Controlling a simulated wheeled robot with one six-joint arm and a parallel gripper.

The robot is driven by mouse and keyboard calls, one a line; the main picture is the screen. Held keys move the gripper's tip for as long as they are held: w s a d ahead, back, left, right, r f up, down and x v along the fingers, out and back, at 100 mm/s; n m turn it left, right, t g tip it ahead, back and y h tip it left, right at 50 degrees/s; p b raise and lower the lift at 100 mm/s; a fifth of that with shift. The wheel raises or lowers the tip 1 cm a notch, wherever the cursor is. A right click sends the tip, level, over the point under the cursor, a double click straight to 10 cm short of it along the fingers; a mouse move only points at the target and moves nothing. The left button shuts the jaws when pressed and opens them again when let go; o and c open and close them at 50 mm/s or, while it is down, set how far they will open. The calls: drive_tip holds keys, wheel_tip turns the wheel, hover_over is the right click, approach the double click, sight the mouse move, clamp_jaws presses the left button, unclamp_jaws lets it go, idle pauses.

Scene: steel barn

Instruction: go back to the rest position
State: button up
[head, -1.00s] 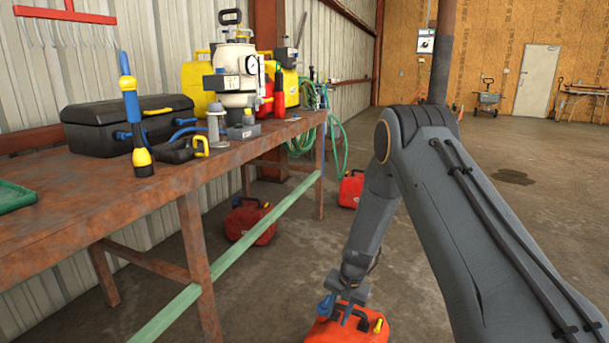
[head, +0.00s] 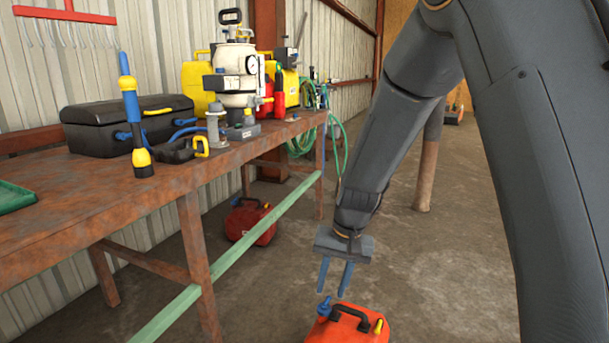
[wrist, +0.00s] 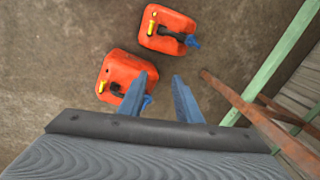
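My gripper (head: 333,290) hangs above the floor at the front of the workbench, fingers pointing down. Its two blue-grey fingers are apart with nothing between them, as the wrist view (wrist: 163,75) also shows. Below it, apart from the fingertips, an orange-red fuel can (head: 345,326) with a black handle, yellow cap and blue spout stands on the floor, cut off by the bottom edge of the head view. In the wrist view, one red can (wrist: 119,68) is partly behind the left finger and another red can (wrist: 168,28) lies beyond it.
A rusty workbench (head: 60,232) with a green lower rail (head: 250,250) runs along the left. It carries a black toolbox (head: 95,128), a cream tank (head: 236,85) and other tools. A darker red can (head: 250,222) stands beneath it. Open concrete lies to the right.

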drive_tip(key=s+d+r+n, duration=0.15)
drive_tip(key=s+r, duration=0.25)
drive_tip(key=s, duration=0.5)
drive_tip(key=s+d+r+n+h, duration=0.1)
drive_tip(key=s+r+n, duration=0.1)
drive_tip(key=s+r, duration=0.45)
drive_tip(key=s+d+r+n, duration=0.1)
drive_tip(key=s+r, duration=0.2)
drive_tip(key=s, duration=0.7)
drive_tip(key=d+r+m+h+p, duration=0.1)
drive_tip(key=d+r+m+p, duration=0.1)
drive_tip(key=d+r+p, duration=0.7)
drive_tip(key=p, duration=0.8)
drive_tip(key=shift+r+m+p, duration=0.15)
drive_tip(key=shift+m+p, duration=0.2)
drive_tip(key=shift+p, duration=0.05)
